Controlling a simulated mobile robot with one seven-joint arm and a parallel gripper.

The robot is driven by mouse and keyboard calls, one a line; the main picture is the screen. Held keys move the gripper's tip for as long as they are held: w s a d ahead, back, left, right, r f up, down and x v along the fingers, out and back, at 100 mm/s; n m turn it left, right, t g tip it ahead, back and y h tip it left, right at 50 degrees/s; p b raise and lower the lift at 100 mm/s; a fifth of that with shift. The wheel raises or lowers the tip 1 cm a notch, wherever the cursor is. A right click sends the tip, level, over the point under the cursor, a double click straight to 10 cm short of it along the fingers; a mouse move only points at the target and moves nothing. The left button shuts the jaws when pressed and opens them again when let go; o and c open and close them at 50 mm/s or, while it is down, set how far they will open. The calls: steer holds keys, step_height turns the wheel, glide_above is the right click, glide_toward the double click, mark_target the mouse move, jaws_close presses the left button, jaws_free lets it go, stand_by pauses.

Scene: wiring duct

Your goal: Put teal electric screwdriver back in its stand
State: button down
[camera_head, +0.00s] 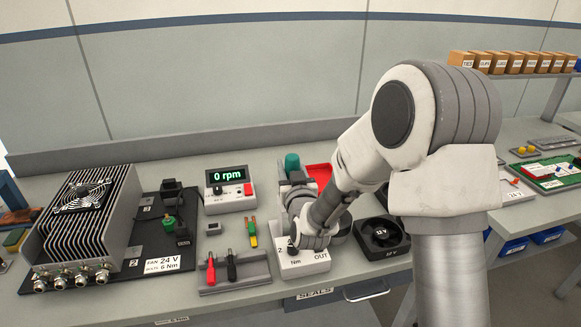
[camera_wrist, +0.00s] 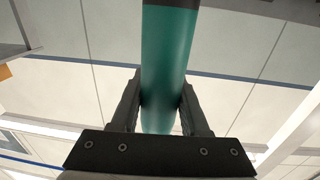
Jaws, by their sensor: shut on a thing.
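The teal electric screwdriver (camera_wrist: 168,60) stands between the two dark fingers of my gripper (camera_wrist: 160,102) in the wrist view, with a darker band at the picture's top edge. My gripper is shut on its teal body. In the head view, the teal end of the screwdriver (camera_head: 292,162) shows upright above grey parts, just beyond my wrist. My arm hides most of the gripper and the tool's lower part there. I cannot clearly make out the stand or whether the tool touches it.
A white box (camera_head: 304,264) marked Nm and OUT sits below my wrist. A black fan (camera_head: 382,238) is right of it. A red tray (camera_head: 319,174) lies behind. The 0 rpm meter (camera_head: 229,189), lead rack (camera_head: 233,273) and finned unit (camera_head: 84,217) stand left.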

steer(key=shift+f+b, duration=0.85)
steer(key=shift+f, duration=0.1)
steer(key=shift+r, duration=0.1)
steer(key=shift+c, duration=1.6)
jaws_free()
steer(key=shift+s, duration=0.1)
